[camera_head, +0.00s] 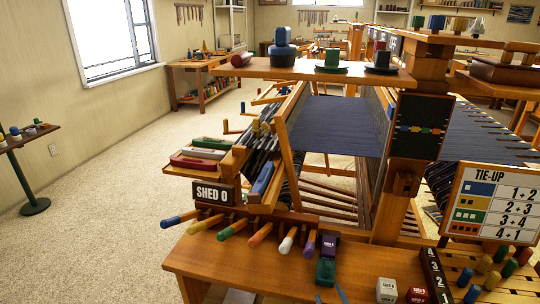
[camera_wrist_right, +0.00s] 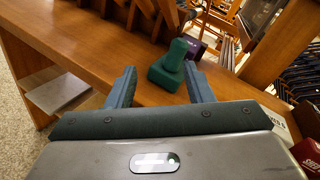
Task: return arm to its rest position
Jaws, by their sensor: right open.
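My right gripper (camera_head: 330,296) shows only as two blue fingertips at the bottom edge of the head view, over the front bench. In the right wrist view my right gripper (camera_wrist_right: 160,70) is open, its two blue fingers wide apart with nothing held. A dark green block (camera_head: 326,271) stands on the bench just beyond the fingertips. In the wrist view the green block (camera_wrist_right: 168,66) appears ahead, near the right finger, and not gripped. A purple block (camera_head: 328,246) stands right behind it. My left gripper is not in view.
The wooden bench (camera_head: 225,262) is bare at its left. Several coloured pegs (camera_head: 287,241) stick out behind it, by the SHED 0 sign (camera_head: 212,193). White and dark red blocks (camera_head: 388,289) and a numbered rack (camera_head: 436,276) stand to the right. The TIE-UP board (camera_head: 492,203) rises at far right.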

